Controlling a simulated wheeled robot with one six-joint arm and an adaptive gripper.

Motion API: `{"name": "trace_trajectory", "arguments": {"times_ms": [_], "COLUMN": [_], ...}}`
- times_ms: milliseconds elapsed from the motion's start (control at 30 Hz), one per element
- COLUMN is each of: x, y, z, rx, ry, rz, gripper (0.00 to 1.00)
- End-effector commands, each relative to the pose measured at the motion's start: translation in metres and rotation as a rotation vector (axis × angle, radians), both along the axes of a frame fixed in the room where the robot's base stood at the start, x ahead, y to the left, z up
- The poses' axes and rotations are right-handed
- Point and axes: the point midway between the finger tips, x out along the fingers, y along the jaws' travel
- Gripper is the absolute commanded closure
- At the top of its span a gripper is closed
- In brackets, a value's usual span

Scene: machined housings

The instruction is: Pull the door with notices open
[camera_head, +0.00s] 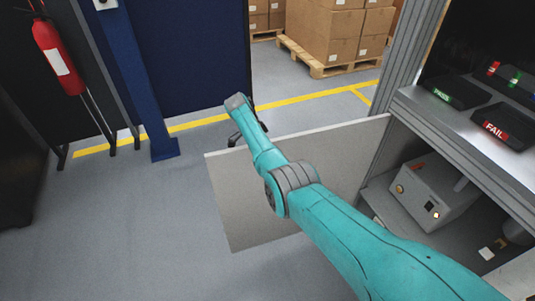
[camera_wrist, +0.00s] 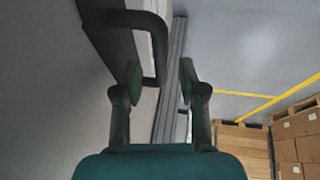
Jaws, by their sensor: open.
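A light grey door panel (camera_head: 230,190) stands swung out from the bench cabinet in the head view, its right edge near the cabinet's corner post. No notices show on the face in view. My gripper (camera_wrist: 160,76) is open at the panel's upper left edge, where my arm hides part of the panel. The handle's end shows between my two spread fingertips; contact cannot be told.
The bench (camera_head: 450,125) at right carries a PASS tray (camera_head: 458,92) and a FAIL tray (camera_head: 503,127). A grey box (camera_head: 430,195) stands on its lower shelf. A blue post (camera_head: 140,80) and a fire extinguisher (camera_head: 58,58) are at left. Floor left of the panel is clear.

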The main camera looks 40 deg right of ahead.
Motion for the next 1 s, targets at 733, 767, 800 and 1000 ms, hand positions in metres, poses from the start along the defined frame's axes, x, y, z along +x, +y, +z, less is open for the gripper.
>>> {"name": "trace_trajectory", "arguments": {"times_ms": [733, 767, 800, 1000], "x": [0.028, 0.028, 0.028, 0.028], "y": [0.033, 0.033, 0.033, 0.033], "z": [0.095, 0.095, 0.095, 0.095], "rx": [0.0, 0.0, 0.0, 0.0], "ry": [0.0, 0.0, 0.0, 0.0], "rz": [-0.001, -0.001, -0.001, -0.001], "gripper": [0.59, 0.59, 0.59, 0.59]}}
